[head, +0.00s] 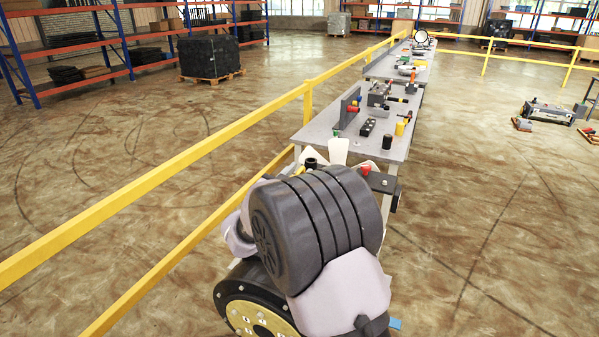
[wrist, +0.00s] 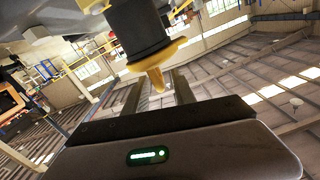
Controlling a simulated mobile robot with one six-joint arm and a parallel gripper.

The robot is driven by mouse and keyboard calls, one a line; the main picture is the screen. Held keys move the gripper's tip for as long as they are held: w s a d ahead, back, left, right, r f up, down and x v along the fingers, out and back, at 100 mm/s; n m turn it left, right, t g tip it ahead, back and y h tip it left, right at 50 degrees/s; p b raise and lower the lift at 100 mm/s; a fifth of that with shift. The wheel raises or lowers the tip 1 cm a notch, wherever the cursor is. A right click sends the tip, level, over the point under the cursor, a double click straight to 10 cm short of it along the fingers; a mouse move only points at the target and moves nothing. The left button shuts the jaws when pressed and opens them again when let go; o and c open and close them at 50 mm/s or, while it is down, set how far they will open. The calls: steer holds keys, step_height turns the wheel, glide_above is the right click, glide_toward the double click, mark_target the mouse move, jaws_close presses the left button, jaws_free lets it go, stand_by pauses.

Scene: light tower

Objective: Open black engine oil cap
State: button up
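In the wrist view, a black cylinder (wrist: 145,35) with a yellow collar and a tapering yellow tip (wrist: 157,79) hangs in from the top, slightly tilted. I cannot tell for certain whether it is the black engine oil cap. My gripper (wrist: 157,84) shows two dark fingers standing apart, with visible space around the yellow tip between them. I see no clear contact with the cylinder. In the head view my own arm covers the near end of the table, and my gripper cannot be made out there.
A long grey table (head: 350,145) carries several parts, including a black cylinder (head: 388,142) and a yellow one (head: 400,128). A white funnel-like piece (head: 338,150) stands by its near end. A yellow railing (head: 200,150) runs along the left.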

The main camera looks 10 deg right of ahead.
steer(key=shift+w+d, duration=0.25)
steer(key=shift+w, duration=0.1)
jaws_close()
steer(key=shift+r, duration=0.15)
stand_by(1.1)
